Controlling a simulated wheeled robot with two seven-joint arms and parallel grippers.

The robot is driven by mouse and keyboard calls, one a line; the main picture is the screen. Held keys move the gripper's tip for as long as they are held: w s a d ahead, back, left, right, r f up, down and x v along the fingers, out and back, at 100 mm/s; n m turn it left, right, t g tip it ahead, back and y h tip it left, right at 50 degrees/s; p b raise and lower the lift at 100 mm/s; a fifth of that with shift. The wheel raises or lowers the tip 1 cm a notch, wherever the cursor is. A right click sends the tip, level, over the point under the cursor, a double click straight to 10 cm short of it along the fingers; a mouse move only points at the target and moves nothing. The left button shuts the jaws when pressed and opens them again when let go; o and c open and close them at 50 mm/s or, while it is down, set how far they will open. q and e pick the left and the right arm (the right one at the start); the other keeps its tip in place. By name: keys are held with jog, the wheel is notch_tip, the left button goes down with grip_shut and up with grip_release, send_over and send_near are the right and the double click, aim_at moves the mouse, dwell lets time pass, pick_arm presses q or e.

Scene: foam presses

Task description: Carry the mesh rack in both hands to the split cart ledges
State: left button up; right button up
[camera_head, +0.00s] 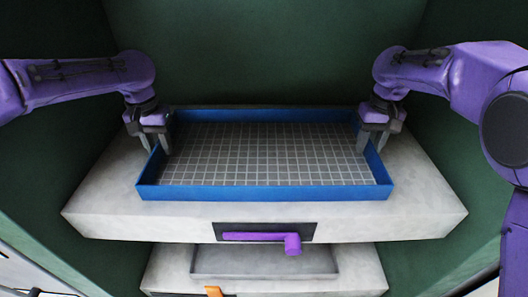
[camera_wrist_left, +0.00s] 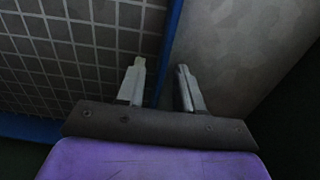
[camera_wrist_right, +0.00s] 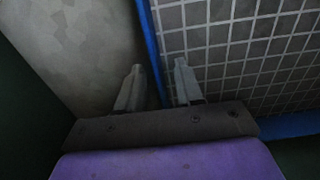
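The mesh rack is a blue-walled frame (camera_head: 265,192) with a pale grid mesh floor. It lies flat on a grey slab of the press. My left gripper (camera_head: 157,149) is at its left wall, with one finger inside and one outside. The left wrist view shows the blue wall (camera_wrist_left: 170,45) between two spread fingers (camera_wrist_left: 160,75), with gaps. My right gripper (camera_head: 371,148) straddles the right wall the same way. The right wrist view shows that wall (camera_wrist_right: 148,40) between spread fingers (camera_wrist_right: 158,75). No cart ledges are recognisable in view.
The grey slab (camera_head: 100,205) extends beyond the rack on both sides and carries a purple handle (camera_head: 262,237) on its front. Below is a second grey block (camera_head: 365,272) with a recess and an orange handle (camera_head: 214,292). Dark green walls (camera_head: 270,50) close the back and sides.

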pick_arm(q)
jog(key=shift+w+f, duration=0.15)
pick_arm(e)
jog(key=shift+w+f, duration=0.1)
jog(key=shift+w, duration=0.05)
pick_arm(q)
jog(key=shift+w+d+f, duration=0.1)
jog(key=shift+w+f, duration=0.1)
jog(key=shift+w, duration=0.2)
grip_shut()
pick_arm(e)
jog(key=shift+w+f, duration=0.25)
jog(key=shift+w, duration=0.15)
grip_shut()
pick_arm(q)
jog(key=shift+s+r, duration=0.1)
jog(key=shift+s, duration=0.05)
pick_arm(e)
jog(key=shift+s+r, duration=0.1)
jog(key=shift+s, duration=0.05)
pick_arm(q)
jog(key=shift+r, duration=0.1)
pick_arm(e)
jog(key=shift+r, duration=0.15)
